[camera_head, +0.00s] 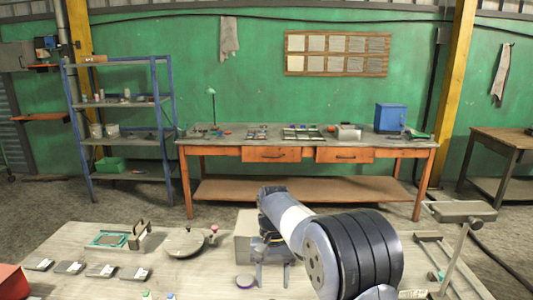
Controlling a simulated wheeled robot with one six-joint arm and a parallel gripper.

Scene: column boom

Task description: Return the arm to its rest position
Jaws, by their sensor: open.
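My arm reaches in from the lower right of the head view and bends down at its far end. My gripper (272,274) points downward over the near table (205,275). Its two fingers are apart, and I see nothing held between them. A pale box (243,238) stands close behind and to the left of the gripper, partly hidden by the arm. I cannot tell how high the fingertips are above the table.
A round pan-like object (184,243), a teal-framed tray (107,239) and several dark flat pieces (70,267) lie on the table to the left. A red box (13,281) is at the left edge. A grey stand (460,213) rises at the right. A workbench (300,142) stands behind.

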